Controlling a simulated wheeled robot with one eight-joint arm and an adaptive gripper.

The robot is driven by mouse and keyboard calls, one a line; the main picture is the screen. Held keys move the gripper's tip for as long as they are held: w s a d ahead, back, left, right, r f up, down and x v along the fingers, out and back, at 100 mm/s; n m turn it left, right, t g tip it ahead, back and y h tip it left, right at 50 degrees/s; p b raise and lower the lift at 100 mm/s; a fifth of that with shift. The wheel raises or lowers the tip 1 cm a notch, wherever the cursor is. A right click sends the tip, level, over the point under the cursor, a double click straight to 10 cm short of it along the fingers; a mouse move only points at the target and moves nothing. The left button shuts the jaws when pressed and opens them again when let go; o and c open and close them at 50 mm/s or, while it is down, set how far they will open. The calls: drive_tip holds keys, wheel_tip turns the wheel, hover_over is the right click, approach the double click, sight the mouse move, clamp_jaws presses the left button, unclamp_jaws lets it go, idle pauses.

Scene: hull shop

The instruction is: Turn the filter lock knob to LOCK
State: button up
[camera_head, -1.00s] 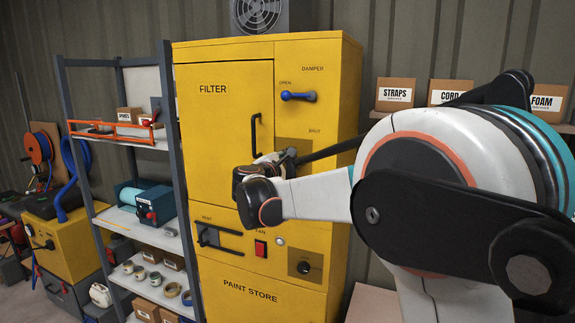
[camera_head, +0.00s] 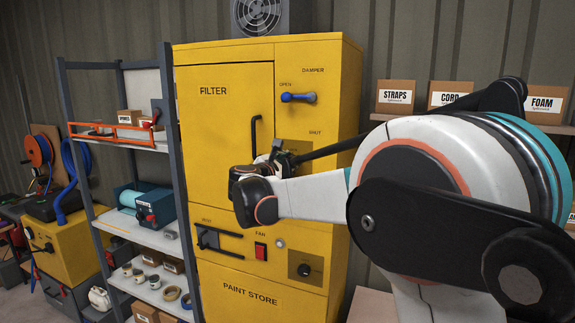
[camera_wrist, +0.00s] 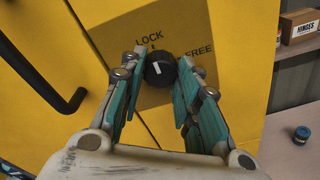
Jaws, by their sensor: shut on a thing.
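The filter lock knob (camera_wrist: 161,66) is a round black knob with a white pointer line, on a brown plate (camera_wrist: 185,27) marked LOCK and FREE. In the wrist view the line slants to the upper left, roughly toward the LOCK mark. My gripper (camera_wrist: 160,76) has its two teal-padded fingers on either side of the knob and is shut on it. In the head view my gripper (camera_head: 279,156) is at the yellow cabinet (camera_head: 230,130), right of the FILTER door handle; there the knob is hidden behind it.
The black door handle (camera_wrist: 77,101) stands out close to the left of my fingers. A blue damper lever (camera_head: 298,97) is above, at OPEN. A red fan switch (camera_head: 260,251) and a black dial (camera_head: 304,270) are below. A shelf rack (camera_head: 150,236) stands left.

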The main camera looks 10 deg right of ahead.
drive_tip(key=shift+f, duration=0.1)
drive_tip(key=o, duration=1.1)
drive_tip(key=shift+c, duration=0.2)
drive_tip(key=v, duration=1.2)
